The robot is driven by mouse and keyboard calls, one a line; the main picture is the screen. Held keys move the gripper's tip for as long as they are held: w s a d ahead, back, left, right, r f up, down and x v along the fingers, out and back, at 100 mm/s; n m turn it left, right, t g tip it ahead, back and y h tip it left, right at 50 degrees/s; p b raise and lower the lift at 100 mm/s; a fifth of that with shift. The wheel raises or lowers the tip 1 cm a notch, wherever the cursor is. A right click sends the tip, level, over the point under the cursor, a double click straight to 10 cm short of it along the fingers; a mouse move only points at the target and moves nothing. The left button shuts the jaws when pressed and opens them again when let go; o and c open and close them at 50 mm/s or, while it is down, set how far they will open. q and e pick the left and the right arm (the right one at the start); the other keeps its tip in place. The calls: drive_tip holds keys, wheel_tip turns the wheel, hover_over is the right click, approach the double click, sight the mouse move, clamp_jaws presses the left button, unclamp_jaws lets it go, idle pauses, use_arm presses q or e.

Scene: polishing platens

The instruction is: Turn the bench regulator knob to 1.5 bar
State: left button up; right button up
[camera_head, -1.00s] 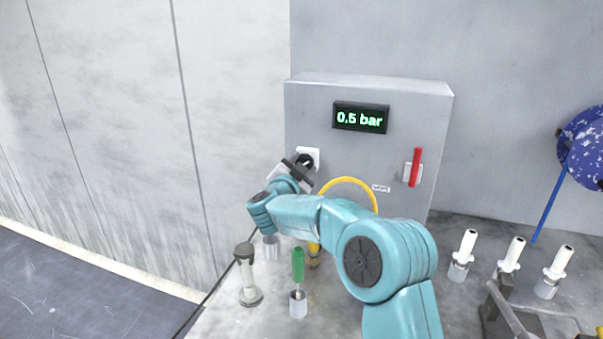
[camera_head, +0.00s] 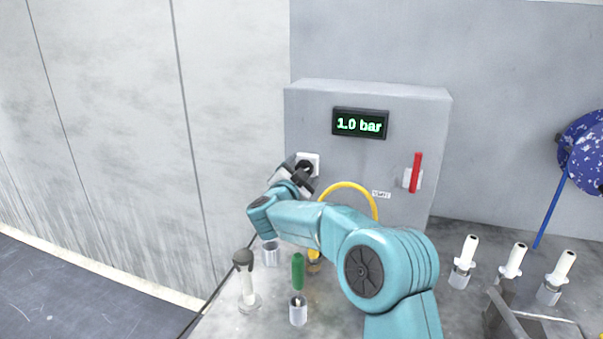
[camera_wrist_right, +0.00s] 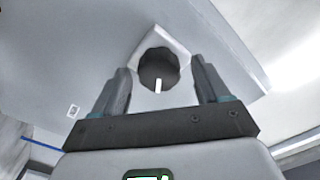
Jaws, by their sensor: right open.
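The grey regulator box (camera_head: 330,148) stands at the back of the bench. Its display (camera_head: 360,123) reads 1.0 bar. The dark round knob (camera_head: 304,167) sits on a white plate at the box's left, partly hidden by my right gripper (camera_head: 303,175). In the right wrist view the knob (camera_wrist_right: 157,67) shows a white pointer mark and lies just beyond and between the two fingers of my right gripper (camera_wrist_right: 160,85). The fingers are open, with a gap on each side of the knob. My left gripper is not in view.
A red lever (camera_head: 416,172) is on the box's right side. A yellow hose (camera_head: 350,185) arches in front. A green-handled tool (camera_head: 298,270), a pale post (camera_head: 247,282) and several white-handled tools (camera_head: 466,252) stand on the bench. A blue speckled disc (camera_head: 584,150) is at right.

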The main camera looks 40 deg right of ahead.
drive_tip(key=shift+a, duration=0.15)
drive_tip(key=b+v, duration=0.2)
drive_tip(key=v, duration=1.4)
drive_tip(key=shift+s, duration=0.15)
drive_tip(key=shift+a, duration=0.15)
